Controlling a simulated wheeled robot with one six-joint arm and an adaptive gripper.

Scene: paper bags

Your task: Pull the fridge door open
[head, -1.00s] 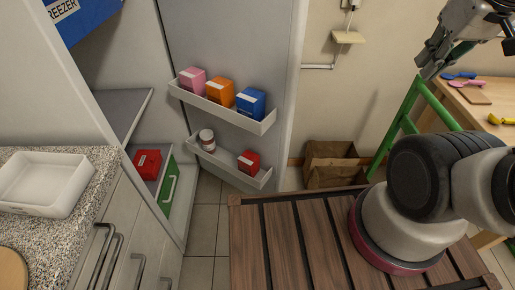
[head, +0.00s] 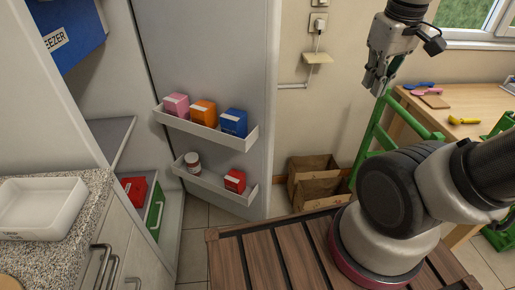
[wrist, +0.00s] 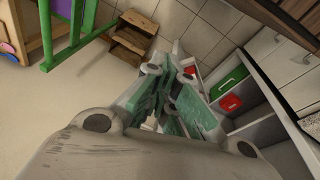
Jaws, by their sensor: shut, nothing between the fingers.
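The fridge door (head: 210,65) stands wide open in the head view, swung out to the right of the fridge. Its inner side faces me. Its upper shelf (head: 207,131) holds a pink, an orange and a blue carton. Its lower shelf (head: 213,184) holds a small jar and a red carton. My gripper (head: 374,90) is to the right of the door, raised, pointing down, shut and empty. It is apart from the door. In the wrist view my gripper (wrist: 175,90) fills the middle, and the door cannot be made out clearly behind it. The door's outer side and handle are hidden.
The fridge interior (head: 130,165) holds a red box (head: 134,190) and a green drawer (head: 155,207). A counter (head: 85,225) with a white tray (head: 40,208) is at left. A green frame (head: 372,135) and wooden table (head: 455,105) are at right.

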